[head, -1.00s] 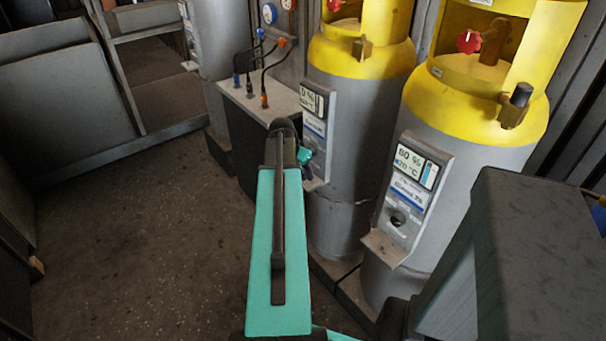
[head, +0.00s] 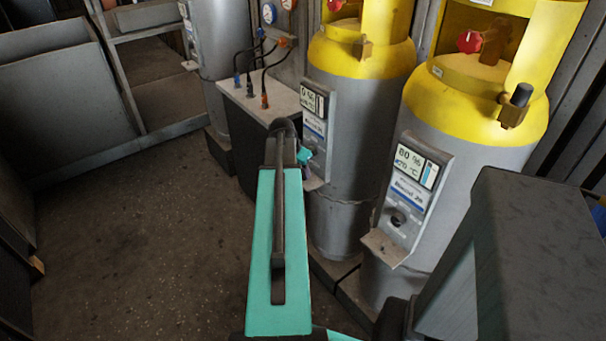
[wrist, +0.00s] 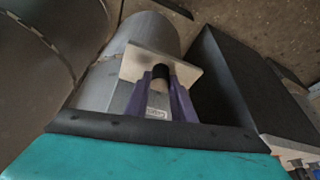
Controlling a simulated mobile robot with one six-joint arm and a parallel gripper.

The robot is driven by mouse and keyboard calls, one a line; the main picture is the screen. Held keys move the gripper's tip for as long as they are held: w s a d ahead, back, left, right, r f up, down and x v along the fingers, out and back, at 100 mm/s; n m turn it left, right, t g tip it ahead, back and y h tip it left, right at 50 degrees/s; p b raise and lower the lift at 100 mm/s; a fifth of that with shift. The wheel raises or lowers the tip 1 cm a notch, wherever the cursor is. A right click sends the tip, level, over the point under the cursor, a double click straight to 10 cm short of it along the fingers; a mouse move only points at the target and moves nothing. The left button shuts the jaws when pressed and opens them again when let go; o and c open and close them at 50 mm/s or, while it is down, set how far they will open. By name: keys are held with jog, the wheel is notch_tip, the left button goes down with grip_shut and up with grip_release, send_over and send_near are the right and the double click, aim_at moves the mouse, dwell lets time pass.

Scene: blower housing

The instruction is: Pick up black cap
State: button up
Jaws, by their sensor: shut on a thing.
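In the wrist view, the black cap (wrist: 161,71) is a small dark round piece between the purple fingers of my gripper (wrist: 160,76), which is shut on it. Behind it is the pale ledge (wrist: 185,73) of a grey cylinder's panel. I cannot tell whether the cap still touches the ledge. In the head view my teal arm hides most of the gripper and the cap, beside the middle cylinder's display panel (head: 313,110).
The middle cylinder (head: 355,130) and right cylinder (head: 455,165) have yellow tops. A dark knob (head: 398,217) sits on the right panel. A black-topped valve (head: 518,101) juts out above it. A cabinet with cables (head: 262,102) stands left of the middle cylinder. The floor (head: 140,240) is open at left.

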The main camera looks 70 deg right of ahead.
jog(key=shift+r, duration=0.1)
jog(key=shift+r+b, duration=0.35)
jog(key=shift+r, duration=1.35)
jog(key=s+a+b, duration=0.3)
jog(key=s+a, duration=0.1)
jog(key=a, duration=0.5)
jog(key=shift+s+a+r, duration=0.15)
jog(key=shift+s+r, duration=0.1)
jog(key=shift+s, duration=0.1)
jog(key=b, duration=0.5)
jog(key=b, duration=0.6)
jog(key=shift+s+a, duration=0.15)
jog(key=shift+a, duration=0.05)
jog(key=b, duration=0.2)
jog(key=a+b, duration=0.1)
jog(key=b, duration=0.2)
jog(key=shift+s, duration=0.2)
jog(key=b, duration=0.3)
jog(key=shift+s+a+r, duration=0.1)
jog(key=shift+s+a, duration=0.05)
jog(key=shift+a, duration=0.2)
jog(key=shift+s+a+r+b, duration=0.1)
jog(key=shift+a+b, duration=0.2)
jog(key=shift+b, duration=0.4)
